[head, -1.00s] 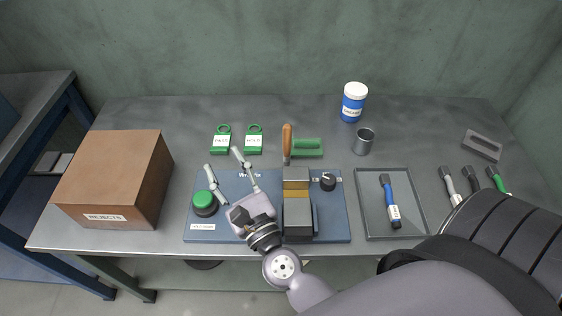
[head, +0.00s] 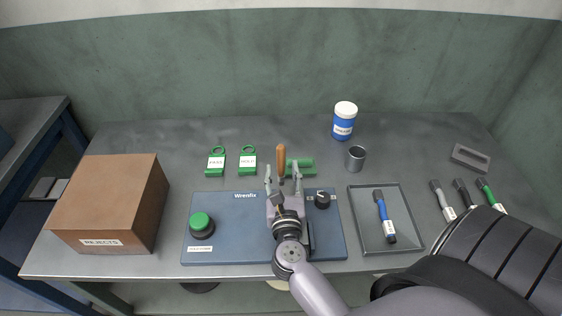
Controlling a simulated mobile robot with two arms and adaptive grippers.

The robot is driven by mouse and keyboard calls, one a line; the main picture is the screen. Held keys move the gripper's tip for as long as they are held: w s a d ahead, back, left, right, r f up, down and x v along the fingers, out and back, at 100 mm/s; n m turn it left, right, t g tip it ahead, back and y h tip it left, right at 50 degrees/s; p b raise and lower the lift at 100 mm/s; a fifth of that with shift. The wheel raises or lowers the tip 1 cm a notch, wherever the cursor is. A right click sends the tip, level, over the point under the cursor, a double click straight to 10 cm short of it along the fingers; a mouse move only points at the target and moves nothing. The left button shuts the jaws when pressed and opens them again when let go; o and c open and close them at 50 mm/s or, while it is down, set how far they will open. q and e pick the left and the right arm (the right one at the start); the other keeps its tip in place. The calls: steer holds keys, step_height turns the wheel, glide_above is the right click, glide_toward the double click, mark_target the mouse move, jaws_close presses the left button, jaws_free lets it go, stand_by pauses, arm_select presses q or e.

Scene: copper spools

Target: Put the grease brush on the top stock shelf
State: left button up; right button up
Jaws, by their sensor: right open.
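A blue-handled brush (head: 384,218) with a dark head and a white label lies in the grey tray (head: 359,238). White, black (head: 465,193) and green (head: 490,194) brush-like tools lie to the tray's right; the labels are too small to read, so I cannot tell which is the grease brush. My right gripper (head: 283,176) is open over the blue board (head: 235,222). A wooden handle (head: 281,158) appears between its fingertips; whether they touch it I cannot tell. The gripper hides most of the block on the board. My left gripper and the stock shelf are not in view.
A brown rejects box (head: 105,205) stands on the left. A white-lidded blue jar (head: 344,121), a metal cup (head: 356,159), green tags (head: 216,163) and a green piece (head: 301,167) stand or lie behind the board. Bare bench (head: 420,150) shows at the back right.

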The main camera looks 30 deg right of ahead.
mark_target(281, 160)
steer(key=p+x, duration=0.1)
steer(key=x, duration=0.5)
steer(key=shift+w, duration=0.1)
steer(key=shift+c, duration=0.4)
jaws_close()
